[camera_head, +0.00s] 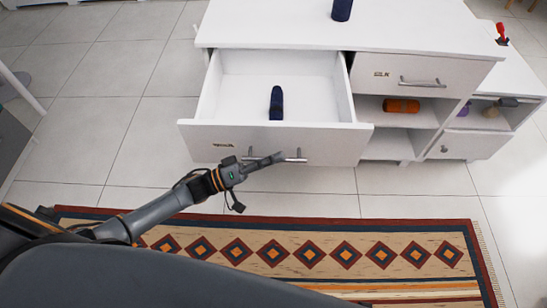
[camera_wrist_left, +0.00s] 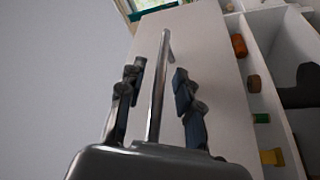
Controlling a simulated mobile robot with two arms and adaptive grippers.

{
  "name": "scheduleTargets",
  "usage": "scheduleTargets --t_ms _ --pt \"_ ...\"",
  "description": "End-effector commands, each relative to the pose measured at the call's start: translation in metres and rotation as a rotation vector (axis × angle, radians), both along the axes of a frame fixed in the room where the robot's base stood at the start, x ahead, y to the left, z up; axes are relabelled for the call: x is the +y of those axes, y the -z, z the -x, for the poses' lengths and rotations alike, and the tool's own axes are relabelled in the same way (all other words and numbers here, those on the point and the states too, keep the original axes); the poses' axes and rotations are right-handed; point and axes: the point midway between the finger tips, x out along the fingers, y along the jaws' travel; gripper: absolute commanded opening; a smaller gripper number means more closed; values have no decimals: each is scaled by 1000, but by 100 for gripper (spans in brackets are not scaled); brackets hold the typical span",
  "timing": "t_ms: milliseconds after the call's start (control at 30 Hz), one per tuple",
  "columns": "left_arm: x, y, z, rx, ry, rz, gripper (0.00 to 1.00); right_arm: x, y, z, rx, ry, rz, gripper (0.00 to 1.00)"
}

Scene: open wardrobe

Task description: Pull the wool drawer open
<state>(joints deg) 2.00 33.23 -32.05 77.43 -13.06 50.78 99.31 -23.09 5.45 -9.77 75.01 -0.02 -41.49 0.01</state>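The wool drawer (camera_head: 335,143) is pulled well out of the white cabinet, and its label is at the left of its front. A dark blue item (camera_head: 276,103) lies inside on the drawer floor. My left gripper (camera_head: 274,158) is at the bar handle (camera_head: 298,155) on the drawer front. In the left wrist view the handle (camera_wrist_left: 158,90) runs between the two fingers of the left gripper (camera_wrist_left: 157,100), with a visible gap on each side. The fingers are apart, so it is open around the handle. My right gripper is not in view.
A closed silk drawer (camera_head: 425,75) is to the right, above a shelf with an orange roll (camera_head: 401,105). A dark blue item (camera_head: 342,9) stands on the cabinet top (camera_head: 270,25). A patterned rug (camera_head: 330,230) lies in front on the tiled floor.

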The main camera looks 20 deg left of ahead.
Motion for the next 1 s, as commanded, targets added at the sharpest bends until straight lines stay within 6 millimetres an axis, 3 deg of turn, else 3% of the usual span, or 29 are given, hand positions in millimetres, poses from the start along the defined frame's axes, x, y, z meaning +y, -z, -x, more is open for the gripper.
scheduleTargets --t_ms 333,800,1000 --pt "8 3 6 2 1 -3 34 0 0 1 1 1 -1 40" --pt "81 22 57 2 -1 -2 34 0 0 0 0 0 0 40" --pt "95 26 67 1 -1 -1 34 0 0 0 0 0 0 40"
